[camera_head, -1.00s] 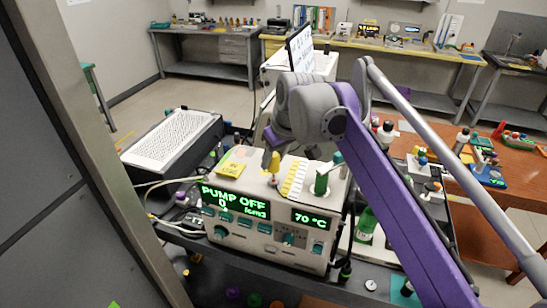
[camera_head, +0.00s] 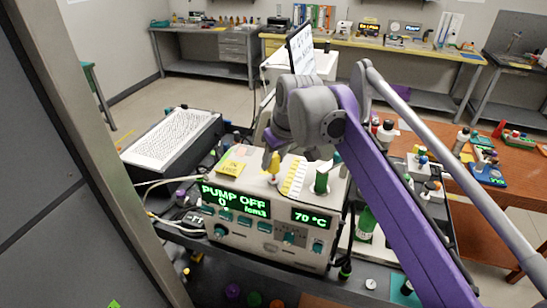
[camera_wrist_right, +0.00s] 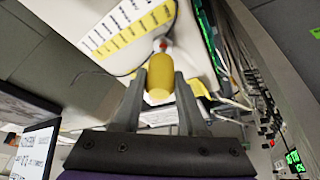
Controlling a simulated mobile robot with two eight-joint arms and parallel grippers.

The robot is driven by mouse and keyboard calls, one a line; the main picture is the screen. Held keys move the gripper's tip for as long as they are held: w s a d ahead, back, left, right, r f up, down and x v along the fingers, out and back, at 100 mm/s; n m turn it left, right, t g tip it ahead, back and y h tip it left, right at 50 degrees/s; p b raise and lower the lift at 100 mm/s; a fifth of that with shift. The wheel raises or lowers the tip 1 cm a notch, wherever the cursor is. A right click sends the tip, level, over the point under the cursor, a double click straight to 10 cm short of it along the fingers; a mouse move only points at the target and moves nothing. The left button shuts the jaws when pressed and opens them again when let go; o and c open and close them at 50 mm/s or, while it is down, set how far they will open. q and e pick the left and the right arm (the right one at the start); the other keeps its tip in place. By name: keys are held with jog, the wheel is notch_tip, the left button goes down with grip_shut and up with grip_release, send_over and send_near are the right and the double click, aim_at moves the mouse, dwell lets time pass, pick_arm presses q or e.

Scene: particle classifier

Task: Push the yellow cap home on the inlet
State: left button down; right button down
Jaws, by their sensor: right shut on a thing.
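The yellow cap (camera_head: 275,163) stands upright over the top of the white pump unit (camera_head: 262,238). My right gripper (camera_head: 270,158) is at the cap, its fingers partly hidden by its own wrist. In the right wrist view the cap (camera_wrist_right: 160,78) is between the two fingers of my right gripper (camera_wrist_right: 160,88), which is shut on it. The inlet (camera_wrist_right: 160,44) shows as a small pale and reddish piece at the cap's far end, against the unit's face. I cannot tell how deep the cap sits on it. My left gripper is not in view.
A yellow-and-white label strip (camera_head: 294,177) and a green-capped bottle (camera_head: 321,182) are right of the cap on the unit. Thin tubes (camera_head: 152,205) run along the unit's left side.

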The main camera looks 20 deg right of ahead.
aim_at(275, 164)
jog(key=shift+f+b, duration=0.55)
jog(key=shift+f, duration=0.95)
jog(key=shift+c, duration=2)
grip_release()
jog(key=p+v, duration=0.1)
jog(key=v, duration=1)
